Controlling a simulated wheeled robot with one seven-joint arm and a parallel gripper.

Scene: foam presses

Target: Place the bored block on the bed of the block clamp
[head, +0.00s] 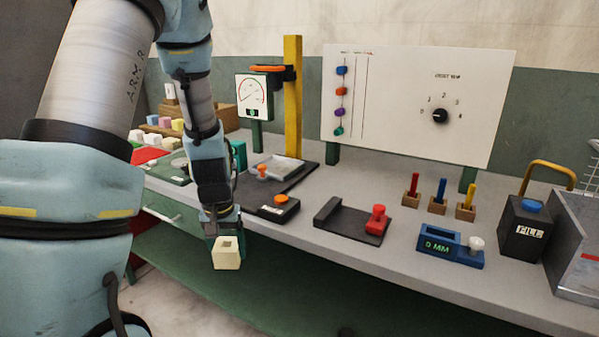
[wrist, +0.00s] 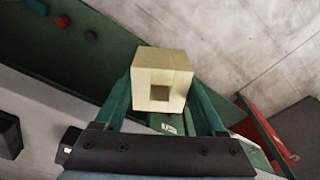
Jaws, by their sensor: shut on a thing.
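The bored block (head: 226,259) is a cream cube with a square hole in one face. My gripper (head: 224,241) is shut on it and holds it in the air in front of the bench edge. In the wrist view the block (wrist: 146,62) sits between the two green fingers (wrist: 162,100), its hole facing the camera. What seems to be the block clamp (head: 350,222) is a dark flat bed on the bench, with a raised stop at its left and a red knob at its right. The bed looks empty and lies to the right of my gripper, apart from the block.
An orange-buttoned box (head: 273,209) and a dark press base (head: 290,181) with a yellow post (head: 292,100) stand left of the clamp. A blue gauge reading 0 MM (head: 449,247) and a black FILL box (head: 521,228) stand to its right. Colored pegs (head: 438,195) stand behind.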

